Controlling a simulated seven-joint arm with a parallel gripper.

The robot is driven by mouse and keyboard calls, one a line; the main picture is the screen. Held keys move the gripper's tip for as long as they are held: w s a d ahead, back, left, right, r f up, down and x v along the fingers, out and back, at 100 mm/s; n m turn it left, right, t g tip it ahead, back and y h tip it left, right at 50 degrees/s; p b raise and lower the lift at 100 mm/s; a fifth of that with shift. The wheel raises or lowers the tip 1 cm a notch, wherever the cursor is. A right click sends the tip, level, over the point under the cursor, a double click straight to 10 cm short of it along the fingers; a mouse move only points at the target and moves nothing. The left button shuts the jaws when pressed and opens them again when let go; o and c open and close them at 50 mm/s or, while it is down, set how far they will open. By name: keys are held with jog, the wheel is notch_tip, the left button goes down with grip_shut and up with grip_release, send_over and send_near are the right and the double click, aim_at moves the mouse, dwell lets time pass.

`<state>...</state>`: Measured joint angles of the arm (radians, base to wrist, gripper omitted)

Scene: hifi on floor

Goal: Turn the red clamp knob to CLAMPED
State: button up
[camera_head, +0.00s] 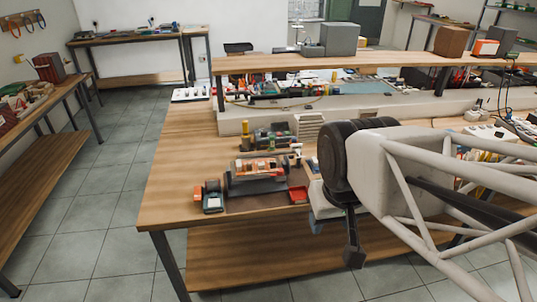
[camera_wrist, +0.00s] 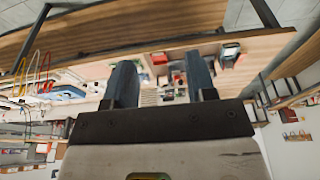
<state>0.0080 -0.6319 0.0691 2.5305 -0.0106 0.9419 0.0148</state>
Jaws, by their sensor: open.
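My gripper (camera_wrist: 160,72) is open in the wrist view, with two blue-grey fingers apart and nothing held between them. In the head view it is mostly hidden behind my dark wrist joint, at the right of the objects on the wooden table (camera_head: 175,185). A grey fixture (camera_head: 256,185) with orange and red parts on top stands near the table's front. I cannot tell which red part is the clamp knob, nor read any CLAMPED mark.
Several coloured items (camera_head: 268,137) stand behind the fixture, by a striped pale block (camera_head: 308,127). A raised wooden shelf (camera_head: 300,63) runs across the back. My arm covers the right side. The table's left part is bare, and tiled floor (camera_head: 100,190) lies beyond it.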

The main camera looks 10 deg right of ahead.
jog(key=w, duration=0.1)
jog(key=n+g, duration=0.2)
jog(key=n, duration=0.9)
send_over(280, 170)
jog(key=f, duration=1.1)
jog(key=shift+s+f, duration=0.1)
jog(key=shift+s, duration=0.25)
jog(key=shift+w+f, duration=0.2)
jog(key=shift+w, duration=0.1)
jog(key=shift+f, duration=0.1)
jog(key=shift+w+f, duration=0.1)
jog(key=shift+f, duration=3.7)
jog(key=c, duration=0.9)
